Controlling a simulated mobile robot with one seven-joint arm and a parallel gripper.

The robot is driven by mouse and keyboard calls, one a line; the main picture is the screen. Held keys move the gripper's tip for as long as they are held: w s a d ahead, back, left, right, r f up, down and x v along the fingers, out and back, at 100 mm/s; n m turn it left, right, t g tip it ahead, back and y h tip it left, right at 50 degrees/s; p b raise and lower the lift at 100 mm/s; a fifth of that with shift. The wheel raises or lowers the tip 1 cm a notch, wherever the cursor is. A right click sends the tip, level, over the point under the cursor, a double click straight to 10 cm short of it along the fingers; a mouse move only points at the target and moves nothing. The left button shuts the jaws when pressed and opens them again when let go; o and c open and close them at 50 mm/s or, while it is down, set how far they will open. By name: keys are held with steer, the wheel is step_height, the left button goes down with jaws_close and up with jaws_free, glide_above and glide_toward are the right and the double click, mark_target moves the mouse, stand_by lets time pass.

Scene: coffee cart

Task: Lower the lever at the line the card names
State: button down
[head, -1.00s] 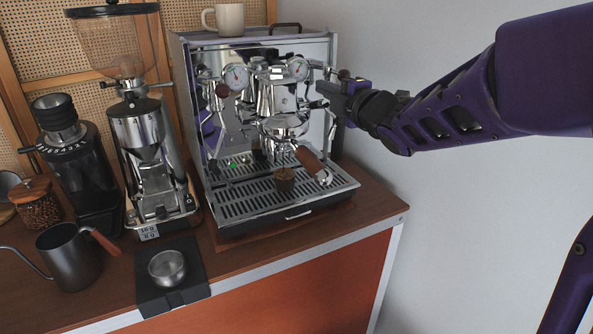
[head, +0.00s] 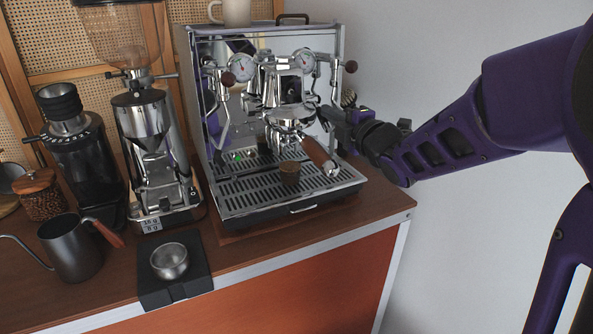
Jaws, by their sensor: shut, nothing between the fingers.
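The chrome espresso machine (head: 290,205) stands on the wooden cart. Its group head (head: 285,112) carries a portafilter with a wooden handle (head: 319,155). The brew lever is small and partly hidden at the group's right side, close to my fingertips; I cannot tell its exact angle. My gripper (head: 331,116) is shut and empty, just right of the group head; I cannot tell whether it touches the lever.
The chrome grinder (head: 150,150) and a black grinder (head: 82,160) stand left of the machine. A grey kettle (head: 72,252) and a metal cup (head: 169,261) on a black mat (head: 205,284) are in front.

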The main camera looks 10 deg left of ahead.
steer(key=shift+f, duration=0.9)
steer(key=shift+r, duration=0.1)
steer(key=shift+s, duration=0.1)
steer(key=v, duration=0.8)
steer(key=shift+d+r, duration=0.2)
steer(key=shift+r, duration=0.25)
steer(key=shift+s, duration=0.1)
